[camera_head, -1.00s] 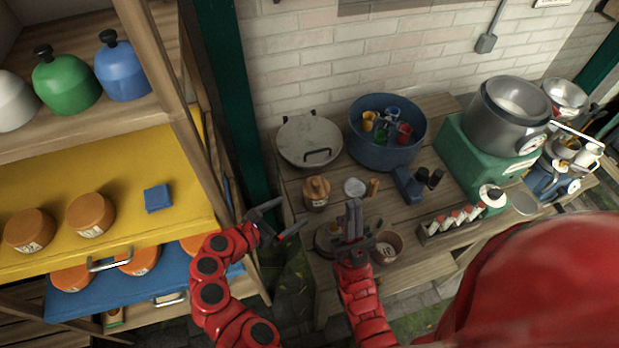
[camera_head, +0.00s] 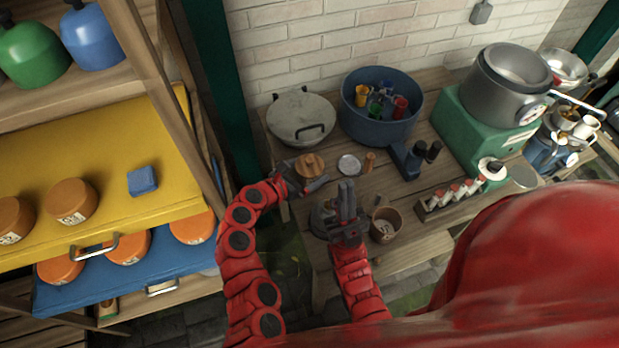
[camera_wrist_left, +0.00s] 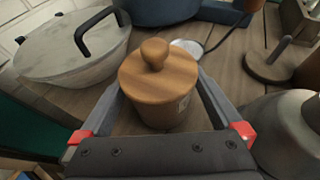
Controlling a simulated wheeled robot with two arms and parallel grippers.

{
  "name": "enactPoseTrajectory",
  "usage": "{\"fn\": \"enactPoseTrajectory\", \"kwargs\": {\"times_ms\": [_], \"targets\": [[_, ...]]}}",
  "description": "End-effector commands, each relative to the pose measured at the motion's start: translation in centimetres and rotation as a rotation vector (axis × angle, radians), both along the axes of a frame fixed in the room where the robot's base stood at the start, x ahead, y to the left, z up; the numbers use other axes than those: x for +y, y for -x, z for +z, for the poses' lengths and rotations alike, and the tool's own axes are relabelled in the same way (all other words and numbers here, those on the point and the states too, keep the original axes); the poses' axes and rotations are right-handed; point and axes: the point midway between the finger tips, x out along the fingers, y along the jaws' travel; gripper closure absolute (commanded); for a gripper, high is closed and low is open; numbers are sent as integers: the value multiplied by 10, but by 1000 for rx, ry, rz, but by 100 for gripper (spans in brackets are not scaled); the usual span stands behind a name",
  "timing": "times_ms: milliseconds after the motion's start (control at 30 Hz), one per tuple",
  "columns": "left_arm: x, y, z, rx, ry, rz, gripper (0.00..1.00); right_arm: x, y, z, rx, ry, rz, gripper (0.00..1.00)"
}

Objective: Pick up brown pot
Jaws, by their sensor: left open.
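The brown pot (camera_head: 309,162) is a small wooden pot with a round knobbed lid and stands upright on the wooden table. In the left wrist view the brown pot (camera_wrist_left: 158,72) is between the fingers, with a pale label on its side. My left gripper (camera_head: 306,177) is open, with one finger on each side of the pot. The wrist view shows the left fingers (camera_wrist_left: 160,88) close to its sides, but I cannot tell whether they touch. My right gripper (camera_head: 347,200) is over the table's front part, its fingers together and nothing visible between them.
A grey lidded pan (camera_head: 302,118) and a blue tub (camera_head: 381,130) of cups stand behind the pot. A small metal dish (camera_head: 349,165) is to its right. A brown cup (camera_head: 385,225) and a dark round item (camera_head: 322,220) are near my right gripper. Shelves (camera_head: 165,195) stand left.

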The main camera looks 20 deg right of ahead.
Motion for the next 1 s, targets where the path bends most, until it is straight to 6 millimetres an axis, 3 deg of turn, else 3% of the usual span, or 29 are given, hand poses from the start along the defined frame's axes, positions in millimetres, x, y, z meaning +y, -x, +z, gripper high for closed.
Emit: {"fn": "enactPoseTrajectory", "kwargs": {"times_ms": [233, 733, 1000], "targets": [[-2, -2, 0, -1, 0, 2, 0, 0, 0, -1, 0, 0, 0, 100], [-1, -2, 0, -1, -1, 3, 90, 0, 0, -1, 0, 0, 0, 100], [-1, -1, 1, -1, 1, 3, 93, 0, 0, 1, 0, 0, 0, 100]]}}
